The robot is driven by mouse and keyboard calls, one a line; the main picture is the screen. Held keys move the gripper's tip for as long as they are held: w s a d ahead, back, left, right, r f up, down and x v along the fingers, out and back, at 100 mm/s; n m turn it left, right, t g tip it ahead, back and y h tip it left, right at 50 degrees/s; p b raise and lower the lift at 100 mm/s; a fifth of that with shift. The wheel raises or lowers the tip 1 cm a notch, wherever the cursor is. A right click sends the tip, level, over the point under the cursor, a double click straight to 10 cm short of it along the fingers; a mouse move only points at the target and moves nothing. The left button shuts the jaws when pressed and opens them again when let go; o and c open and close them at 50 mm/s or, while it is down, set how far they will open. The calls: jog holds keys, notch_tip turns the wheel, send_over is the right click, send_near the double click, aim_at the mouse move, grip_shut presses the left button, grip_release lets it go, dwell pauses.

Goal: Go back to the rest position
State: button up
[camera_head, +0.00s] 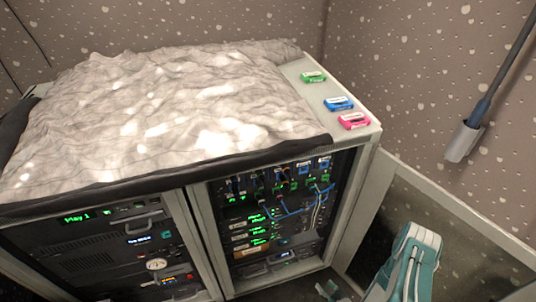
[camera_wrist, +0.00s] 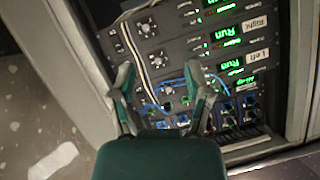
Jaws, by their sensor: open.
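My gripper (camera_wrist: 158,78) is open and empty in the wrist view, its two fingers apart in front of the rack panel. The equipment rack (camera_head: 203,250) stands in the head view, with lit green displays and blue cables on its right bay. The wrist view shows that panel turned sideways, with labels reading Left (camera_wrist: 258,57) and Right (camera_wrist: 255,23), green displays and several round sockets. In the head view, part of my teal arm shows at the lower right. I cannot tell whether the fingers touch the panel or cables.
A crumpled pale cloth (camera_head: 160,105) covers most of the rack top. A green cassette-like item (camera_head: 313,76), a blue one (camera_head: 339,103) and a pink one (camera_head: 354,121) lie on its right edge. A grey holder on a rod (camera_head: 464,141) hangs by the speckled wall at right.

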jog(key=w+d+r+n+g+h, duration=0.1)
jog(key=w+d+r+h, duration=0.1)
jog(key=w+d+r, duration=0.35)
jog(key=w+d+r+n+g+h, duration=0.1)
jog(key=w+d+r+g, duration=0.1)
jog(key=w+r, duration=0.65)
notch_tip(320, 180, up, 21)
jog(key=w+g+h, duration=0.1)
jog(key=w+h, duration=0.2)
jog(key=h, duration=0.1)
jog(key=s+a+r+m+g, duration=0.15)
jog(key=s+r, duration=0.25)
jog(key=r, duration=0.5)
jog(key=s+a+r+m, duration=0.1)
jog(key=s+a+r, duration=0.2)
jog(key=s+r, duration=0.35)
jog(key=s+a+r, duration=0.4)
jog(key=s+r, duration=0.1)
jog(key=s, duration=0.4)
jog(key=s+a+r+g+y, duration=0.1)
jog(key=s+a+r, duration=0.3)
jog(key=s, duration=0.4)
jog(key=shift+s+a+r+m, duration=0.3)
jog(key=shift+s+r+m, duration=0.15)
jog(key=shift+r, duration=0.1)
